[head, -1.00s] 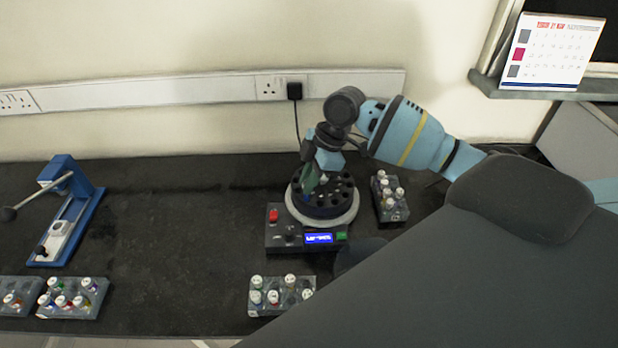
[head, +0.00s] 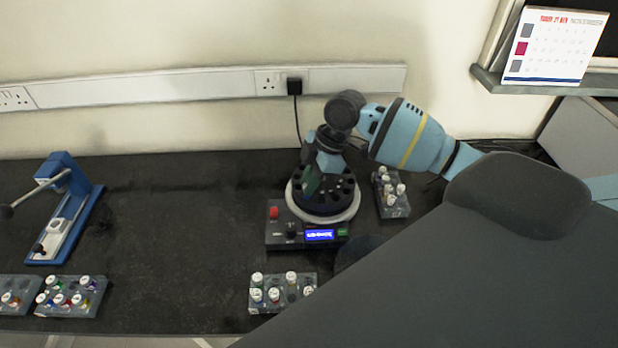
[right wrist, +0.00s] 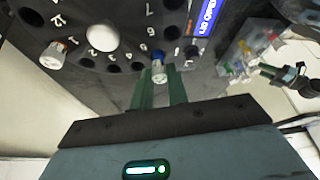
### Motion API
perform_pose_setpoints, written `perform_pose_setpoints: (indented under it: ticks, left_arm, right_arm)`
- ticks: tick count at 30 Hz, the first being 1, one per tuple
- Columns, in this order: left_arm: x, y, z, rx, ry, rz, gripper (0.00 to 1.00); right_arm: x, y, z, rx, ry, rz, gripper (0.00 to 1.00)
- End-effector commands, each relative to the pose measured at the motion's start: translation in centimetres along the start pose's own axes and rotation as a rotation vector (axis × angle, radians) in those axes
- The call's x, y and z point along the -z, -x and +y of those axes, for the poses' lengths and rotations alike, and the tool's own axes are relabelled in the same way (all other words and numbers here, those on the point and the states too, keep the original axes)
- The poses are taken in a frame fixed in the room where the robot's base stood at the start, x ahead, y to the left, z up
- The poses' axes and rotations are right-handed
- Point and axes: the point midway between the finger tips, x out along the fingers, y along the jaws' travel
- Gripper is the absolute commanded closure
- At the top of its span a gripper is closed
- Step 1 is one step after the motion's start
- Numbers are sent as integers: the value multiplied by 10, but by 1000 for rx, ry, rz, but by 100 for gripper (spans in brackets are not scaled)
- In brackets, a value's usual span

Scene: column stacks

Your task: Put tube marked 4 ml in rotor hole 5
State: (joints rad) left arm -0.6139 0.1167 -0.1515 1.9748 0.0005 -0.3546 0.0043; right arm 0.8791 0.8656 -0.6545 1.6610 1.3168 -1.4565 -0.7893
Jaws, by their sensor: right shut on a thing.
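The black rotor (head: 340,204) sits in the centrifuge (head: 288,238); its ring of numbered holes also shows in the right wrist view (right wrist: 128,60). My right gripper (head: 311,185) is down over the left part of the rotor. In the right wrist view its green fingers (right wrist: 162,84) are shut on a tube with a white cap (right wrist: 159,74) and some blue beside the cap. The held tube is at the rotor's hole ring; its lower part and its marking are hidden. Another white-capped tube (right wrist: 53,56) stands in the rotor. My left gripper is out of view.
A tube rack (head: 392,205) stands close right of the centrifuge, another rack (head: 262,306) in front. More racks (head: 88,310) and a blue lever press (head: 72,215) are at the left. The bench between press and centrifuge is clear.

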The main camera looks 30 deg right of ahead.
Motion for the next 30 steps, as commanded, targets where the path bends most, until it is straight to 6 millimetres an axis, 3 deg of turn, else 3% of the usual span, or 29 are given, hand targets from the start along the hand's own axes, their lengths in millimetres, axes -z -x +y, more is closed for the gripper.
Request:
perform_pose_setpoints:
  ticks: [18,19,24,30]
  left_arm:
    - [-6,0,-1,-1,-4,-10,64]
    - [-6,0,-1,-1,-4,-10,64]
    - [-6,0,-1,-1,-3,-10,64]
    - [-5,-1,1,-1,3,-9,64]
  right_arm:
    - [-4,-8,0,0,0,1,100]
    - [-3,-8,0,0,0,1,82]
    - [-3,-8,0,0,0,1,59]
    - [-4,-8,0,0,0,0,59]
